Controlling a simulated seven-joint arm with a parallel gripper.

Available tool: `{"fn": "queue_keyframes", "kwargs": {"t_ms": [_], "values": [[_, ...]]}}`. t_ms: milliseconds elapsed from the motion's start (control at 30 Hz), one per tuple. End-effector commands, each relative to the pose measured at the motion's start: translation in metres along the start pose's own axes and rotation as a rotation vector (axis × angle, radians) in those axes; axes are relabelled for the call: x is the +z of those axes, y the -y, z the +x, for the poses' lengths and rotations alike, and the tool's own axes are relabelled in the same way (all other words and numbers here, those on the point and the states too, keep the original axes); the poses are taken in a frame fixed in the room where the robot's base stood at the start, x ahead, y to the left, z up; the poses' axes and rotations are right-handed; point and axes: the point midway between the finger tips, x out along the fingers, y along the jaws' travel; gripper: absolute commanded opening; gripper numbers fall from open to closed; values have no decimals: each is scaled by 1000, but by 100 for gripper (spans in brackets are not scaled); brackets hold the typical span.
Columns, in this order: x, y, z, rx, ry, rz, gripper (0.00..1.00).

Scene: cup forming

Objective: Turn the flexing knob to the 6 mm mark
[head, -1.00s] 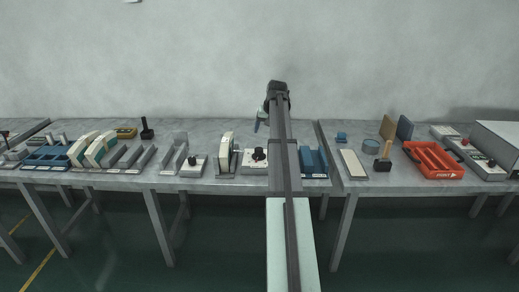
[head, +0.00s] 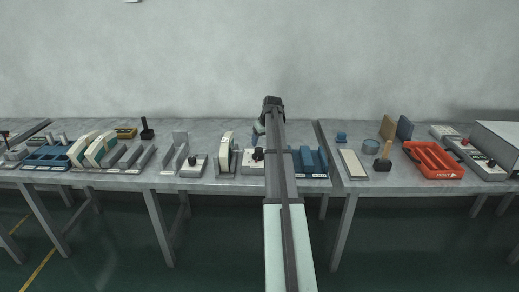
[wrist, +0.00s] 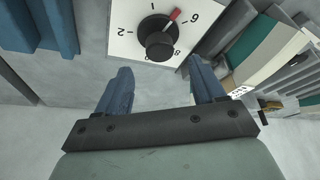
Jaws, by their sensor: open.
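The flexing knob (wrist: 159,38) is black and round, with a red pointer, on a white dial plate (wrist: 124,48) at the top of the wrist view. The pointer aims up and right, between the top of the dial and the 6 mark (wrist: 195,18), a little short of the 6. In the head view the knob (head: 258,154) sits on a white box (head: 249,167) just left of my arm. My gripper (wrist: 160,70) has its two blue fingers apart and empty. In the wrist picture they lie just below the knob, one to each side, with no visible contact.
A cream curved piece (head: 226,152) stands close left of the knob's box, and a blue block (head: 313,162) to its right. Another white box with a black knob (head: 192,161) is further left. The bench behind the box has some bare room.

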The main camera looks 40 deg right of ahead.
Motion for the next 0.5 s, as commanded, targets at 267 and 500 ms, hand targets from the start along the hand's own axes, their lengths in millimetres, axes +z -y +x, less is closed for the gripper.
{"fn": "queue_keyframes", "kwargs": {"t_ms": [267,500], "values": [[0,0,44,0,0,1,69],[0,0,62,0,0,1,69]]}}
